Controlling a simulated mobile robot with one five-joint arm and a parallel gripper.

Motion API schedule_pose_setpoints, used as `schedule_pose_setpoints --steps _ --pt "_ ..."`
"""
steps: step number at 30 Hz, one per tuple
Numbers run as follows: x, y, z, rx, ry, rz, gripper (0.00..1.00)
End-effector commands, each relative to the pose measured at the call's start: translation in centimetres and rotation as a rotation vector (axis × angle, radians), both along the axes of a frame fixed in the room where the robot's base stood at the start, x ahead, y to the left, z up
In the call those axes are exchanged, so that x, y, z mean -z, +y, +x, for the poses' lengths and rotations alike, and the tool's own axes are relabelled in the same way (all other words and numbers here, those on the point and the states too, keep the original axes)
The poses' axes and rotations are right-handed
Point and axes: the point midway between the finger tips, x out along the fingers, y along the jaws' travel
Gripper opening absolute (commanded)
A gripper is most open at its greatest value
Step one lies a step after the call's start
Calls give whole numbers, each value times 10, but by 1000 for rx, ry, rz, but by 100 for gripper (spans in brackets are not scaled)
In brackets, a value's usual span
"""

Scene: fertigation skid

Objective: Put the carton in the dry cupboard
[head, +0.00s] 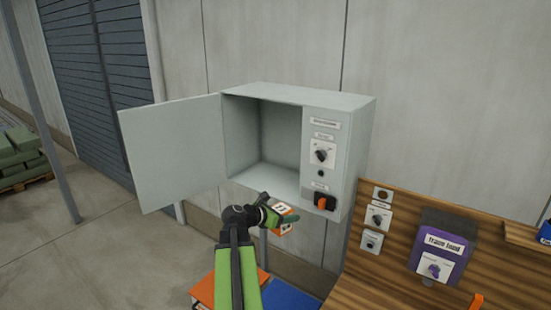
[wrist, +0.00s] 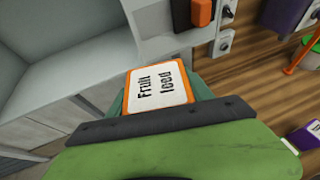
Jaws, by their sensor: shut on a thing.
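The carton (wrist: 157,91) is orange and white with a "Fruit feed" label, and it shows beyond my jaws in the wrist view. My gripper (head: 280,218) is shut on the carton (head: 284,230), just below and in front of the cupboard's lower edge in the head view. The dry cupboard (head: 232,135) is a pale grey wall box. Its door (head: 172,152) stands wide open to the left and the compartment looks empty. The cupboard also shows at the left of the wrist view (wrist: 50,60). Part of the carton is hidden by my gripper.
The cupboard's right panel has a dial (head: 322,153) and an orange switch (head: 323,202). A wooden board (head: 400,255) at the right carries a purple box (head: 441,245) and small dials. Orange (head: 203,292) and blue (head: 290,297) surfaces lie below my arm.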

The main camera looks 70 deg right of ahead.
Motion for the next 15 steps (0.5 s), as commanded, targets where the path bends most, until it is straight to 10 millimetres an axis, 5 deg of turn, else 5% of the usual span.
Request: schedule_pose_setpoints --steps 1,6,15 --pt "-44 -1 16 -51 1 -3 0" --pt "-90 -5 56 -185 4 -16 0" --pt "-101 -7 74 -247 5 -25 0"
